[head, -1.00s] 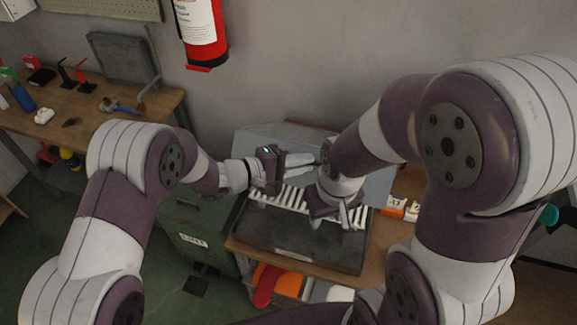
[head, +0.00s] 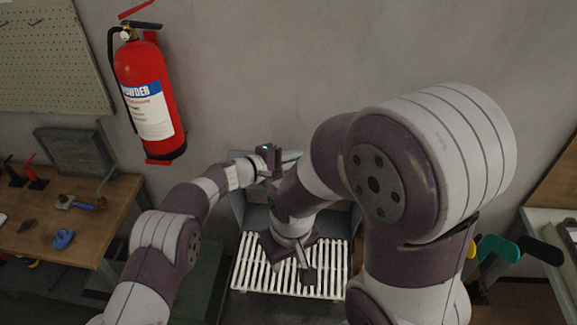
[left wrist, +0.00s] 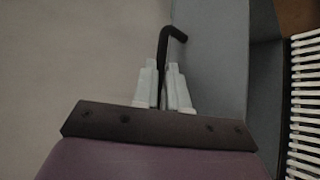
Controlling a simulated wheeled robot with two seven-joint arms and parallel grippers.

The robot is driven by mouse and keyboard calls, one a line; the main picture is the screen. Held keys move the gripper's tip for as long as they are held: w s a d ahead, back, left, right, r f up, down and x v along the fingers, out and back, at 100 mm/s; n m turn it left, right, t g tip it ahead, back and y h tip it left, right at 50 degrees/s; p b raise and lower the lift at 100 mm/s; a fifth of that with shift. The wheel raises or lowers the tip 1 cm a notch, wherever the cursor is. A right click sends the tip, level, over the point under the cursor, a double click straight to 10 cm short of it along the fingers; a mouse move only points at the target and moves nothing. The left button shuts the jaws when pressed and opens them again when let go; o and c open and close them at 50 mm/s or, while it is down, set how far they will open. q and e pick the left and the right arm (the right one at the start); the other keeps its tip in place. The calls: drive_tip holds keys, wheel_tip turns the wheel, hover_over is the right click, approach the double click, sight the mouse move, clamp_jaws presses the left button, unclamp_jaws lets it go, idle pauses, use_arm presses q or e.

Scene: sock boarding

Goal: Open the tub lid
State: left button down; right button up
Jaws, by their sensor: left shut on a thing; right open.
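A grey panel (head: 344,218), which looks like the raised tub lid, stands behind a white slatted grid (head: 252,266); my arms hide much of it. The panel (left wrist: 212,55) also shows in the left wrist view. My left gripper (head: 276,166) is at the panel's upper edge. In the left wrist view its pale fingers (left wrist: 163,82) are shut on a black bent rod (left wrist: 174,34) beside the panel; whether the rod joins the panel is unclear. My right gripper (head: 305,268) is open above the grid, in front of the panel. Its fingertips are partly hidden.
A wooden bench (head: 122,197) with small tools stands at the left. A red fire extinguisher (head: 150,95) hangs on the wall behind. Teal and black shapes (head: 497,247) stick out near a pale table at the right.

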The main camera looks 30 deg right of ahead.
use_arm(q)
drive_tip(key=shift+w+d+r, duration=0.25)
drive_tip(key=shift+w+d, duration=0.05)
drive_tip(key=shift+w, duration=0.15)
drive_tip(key=shift+w+r, duration=0.1)
